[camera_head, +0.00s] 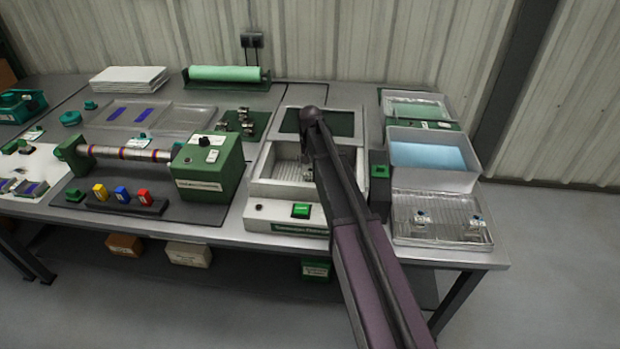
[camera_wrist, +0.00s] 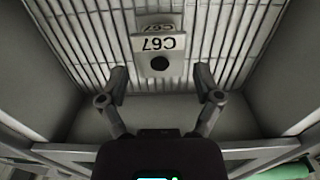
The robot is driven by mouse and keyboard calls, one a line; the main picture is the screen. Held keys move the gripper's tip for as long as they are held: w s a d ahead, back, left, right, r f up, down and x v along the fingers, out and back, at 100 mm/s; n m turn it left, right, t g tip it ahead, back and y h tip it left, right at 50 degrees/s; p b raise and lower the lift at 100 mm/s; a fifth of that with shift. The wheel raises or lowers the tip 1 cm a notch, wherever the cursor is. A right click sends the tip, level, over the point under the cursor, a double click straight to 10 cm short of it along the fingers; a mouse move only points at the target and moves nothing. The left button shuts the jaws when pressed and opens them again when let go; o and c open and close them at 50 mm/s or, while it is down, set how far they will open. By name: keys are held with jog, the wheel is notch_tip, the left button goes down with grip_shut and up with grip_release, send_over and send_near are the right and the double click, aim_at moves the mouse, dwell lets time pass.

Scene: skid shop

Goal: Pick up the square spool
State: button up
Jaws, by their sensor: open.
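A small pale metal piece with a square face, a dark round hole and a label reading C67 (camera_wrist: 158,60) is in the wrist view. It looks like the square spool and sits on the wire-grid floor of a grey basin. My gripper (camera_wrist: 160,77) is open, its two fingers apart on either side of the piece's near part, with nothing held. I cannot tell the height gap between the fingertips and the piece. In the head view my arm crosses the open basin (camera_head: 262,188) and hides part of its inside; my gripper cannot be made out there.
The basin's walls surround the piece. A green winding machine (camera_head: 210,168) stands left of the basin. A wire tray (camera_head: 440,236) with small metal pieces and a bin with a blue sheet (camera_head: 433,178) stand at right. A green roll (camera_head: 226,73) lies at the back.

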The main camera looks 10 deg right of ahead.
aim_at(310, 171)
jog(key=shift+f+b, duration=2.4)
jog(key=shift+f, duration=0.1)
jog(key=c, duration=1)
